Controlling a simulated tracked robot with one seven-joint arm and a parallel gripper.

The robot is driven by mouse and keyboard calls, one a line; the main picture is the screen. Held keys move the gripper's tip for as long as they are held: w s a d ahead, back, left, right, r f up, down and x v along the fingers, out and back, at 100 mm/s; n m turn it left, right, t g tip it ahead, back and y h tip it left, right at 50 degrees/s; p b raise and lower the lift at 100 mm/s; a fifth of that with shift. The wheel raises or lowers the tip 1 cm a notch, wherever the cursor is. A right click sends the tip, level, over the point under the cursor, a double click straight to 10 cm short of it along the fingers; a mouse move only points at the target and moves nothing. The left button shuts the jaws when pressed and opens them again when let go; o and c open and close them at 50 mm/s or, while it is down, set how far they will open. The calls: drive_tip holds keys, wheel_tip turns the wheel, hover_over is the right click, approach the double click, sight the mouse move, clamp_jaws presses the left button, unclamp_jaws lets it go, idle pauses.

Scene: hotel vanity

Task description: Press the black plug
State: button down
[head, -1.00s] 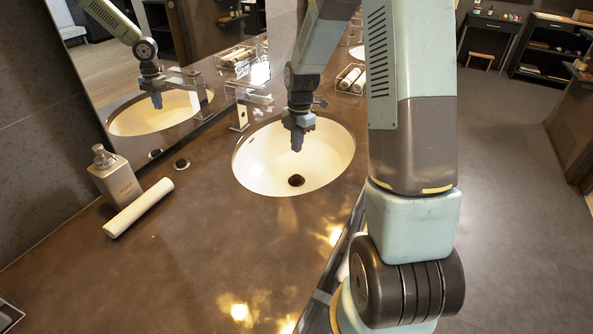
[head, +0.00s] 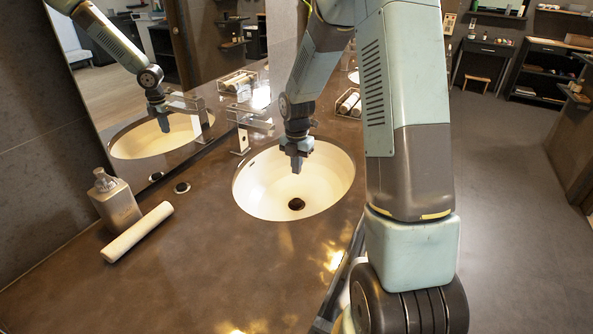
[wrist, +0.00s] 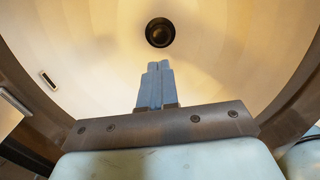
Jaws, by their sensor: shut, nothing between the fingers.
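The black plug (head: 296,204) sits at the bottom of the white oval basin (head: 262,190). It also shows in the wrist view (wrist: 160,32) as a dark round disc near the top middle. My gripper (head: 297,170) is shut and empty, pointing down over the basin above the plug. In the wrist view its closed fingers (wrist: 155,68) appear just below the plug in the picture, with a visible gap between them. Nothing hides the plug in either view.
A faucet (head: 242,135) stands behind the basin beside the mirror (head: 120,60). A basket of rolled towels (head: 348,103) is at the back right. The front counter is clear.

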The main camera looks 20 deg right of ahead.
sight(297, 201)
wheel_tip(297, 201, down, 12)
drive_tip(key=shift+r, duration=0.15)
idle(0.3)
drive_tip(key=shift+f, duration=0.65)
drive_tip(key=shift+s+f, duration=0.4)
drive_tip(key=shift+f, duration=0.15)
drive_tip(key=shift+w+r, duration=0.15)
drive_tip(key=shift+r, duration=0.25)
wheel_tip(297, 201, up, 14)
drive_tip(key=shift+w, duration=0.25)
